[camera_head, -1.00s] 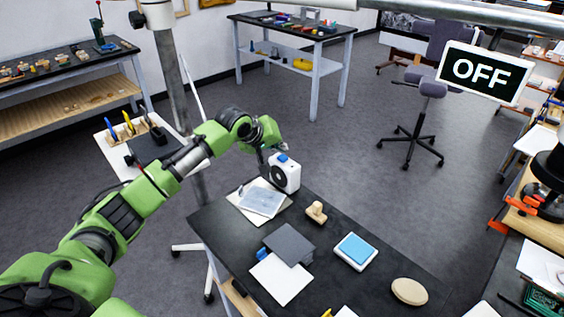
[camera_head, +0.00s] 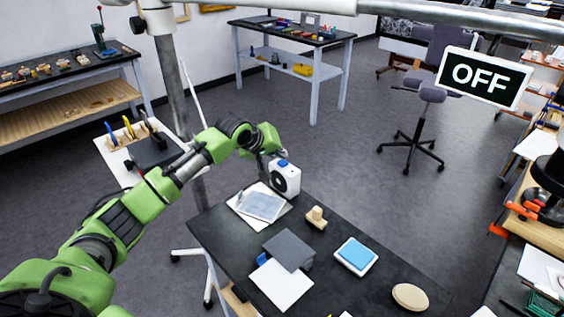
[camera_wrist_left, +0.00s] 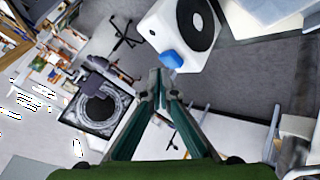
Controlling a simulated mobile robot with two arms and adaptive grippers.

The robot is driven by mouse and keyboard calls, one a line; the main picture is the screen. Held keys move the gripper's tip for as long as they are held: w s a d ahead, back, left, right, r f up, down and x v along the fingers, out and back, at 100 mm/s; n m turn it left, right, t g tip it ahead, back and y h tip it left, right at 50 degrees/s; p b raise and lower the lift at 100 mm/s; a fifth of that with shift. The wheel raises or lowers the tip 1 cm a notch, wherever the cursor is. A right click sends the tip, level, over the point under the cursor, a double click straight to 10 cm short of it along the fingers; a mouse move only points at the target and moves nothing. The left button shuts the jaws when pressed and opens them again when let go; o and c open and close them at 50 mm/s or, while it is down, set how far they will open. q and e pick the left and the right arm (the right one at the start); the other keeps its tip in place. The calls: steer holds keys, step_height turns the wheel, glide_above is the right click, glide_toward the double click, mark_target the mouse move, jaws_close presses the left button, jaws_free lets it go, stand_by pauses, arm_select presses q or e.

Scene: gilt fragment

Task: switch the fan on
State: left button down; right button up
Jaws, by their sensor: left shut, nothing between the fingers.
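The fan (camera_head: 286,180) is a small white box with a round black front, standing at the far-left corner of the black table (camera_head: 222,237). A blue button (camera_head: 283,162) is on its top. A sign (camera_head: 482,77) at the upper right reads OFF. My right gripper is not in view.
A clear sheet on paper (camera_head: 260,206) lies beside the fan. A wooden stamp (camera_head: 316,217), a grey pad (camera_head: 289,249), a blue pad (camera_head: 356,254) and an oval tan piece (camera_head: 410,297) lie nearer. A metal post (camera_head: 172,85) stands behind my arm.

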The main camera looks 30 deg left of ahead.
arm_select(q)
steer(key=shift+f, duration=0.2)
stand_by(0.4)
steer(key=shift+f, duration=0.35)
steer(key=shift+p, duration=0.3)
steer(key=shift+r+p, duration=0.55)
steer(key=shift+p, duration=0.35)
steer(key=shift+r, duration=0.1)
